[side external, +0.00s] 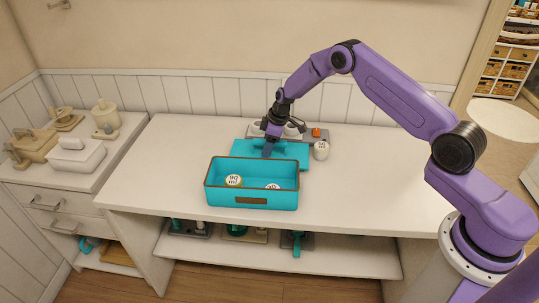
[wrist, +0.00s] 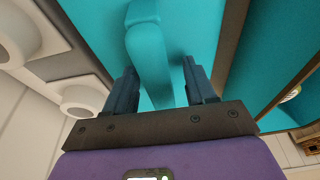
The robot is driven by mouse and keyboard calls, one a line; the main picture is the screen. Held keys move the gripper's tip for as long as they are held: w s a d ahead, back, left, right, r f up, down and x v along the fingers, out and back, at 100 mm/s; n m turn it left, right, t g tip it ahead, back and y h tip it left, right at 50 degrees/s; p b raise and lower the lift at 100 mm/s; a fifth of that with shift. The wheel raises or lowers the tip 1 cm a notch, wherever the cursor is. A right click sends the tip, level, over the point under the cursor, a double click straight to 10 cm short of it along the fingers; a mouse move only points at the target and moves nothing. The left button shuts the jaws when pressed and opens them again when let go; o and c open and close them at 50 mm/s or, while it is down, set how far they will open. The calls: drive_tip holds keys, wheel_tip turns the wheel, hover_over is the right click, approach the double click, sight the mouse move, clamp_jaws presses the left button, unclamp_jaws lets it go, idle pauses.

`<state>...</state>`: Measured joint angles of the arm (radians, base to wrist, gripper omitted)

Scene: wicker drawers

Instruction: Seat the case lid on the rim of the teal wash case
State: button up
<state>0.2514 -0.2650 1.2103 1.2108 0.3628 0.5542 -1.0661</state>
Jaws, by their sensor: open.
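The teal wash case (side external: 252,201) stands open on the white counter, with a brown rim and white round-topped items inside. The teal case lid (side external: 296,155) lies flat behind the case, apart from the gripper's hold. My gripper (side external: 268,146) is low over the lid's left part and open. In the wrist view, the lid's raised handle (wrist: 148,50) runs between the two spread fingers of my gripper (wrist: 160,85). Whether either finger touches the handle I cannot tell. The case's brown rim (wrist: 232,50) shows at the right of the wrist view.
A grey tray (side external: 315,139) with white cups and an orange item (side external: 316,132) stands right behind the lid. A white container (side external: 321,150) is close to the lid's right end. The counter (side external: 375,190) is clear to the right and left. A side cabinet (side external: 60,185) holds several items.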

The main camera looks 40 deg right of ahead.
drive_tip(key=shift+f, duration=0.25)
idle(0.3)
clamp_jaws()
drive_tip(key=shift+r, duration=0.2)
drive_tip(key=shift+w+r, duration=0.1)
drive_tip(key=shift+r, duration=0.2)
wheel_tip(320, 180, up, 2)
drive_tip(key=shift+r, duration=0.1)
drive_tip(key=s+r, duration=1)
drive_tip(key=s, duration=0.4)
drive_tip(key=w+a+r, duration=0.1)
drive_tip(key=w+a, duration=0.1)
drive_tip(key=a, duration=0.5)
drive_tip(key=w+a+r, duration=0.2)
drive_tip(key=a, duration=0.5)
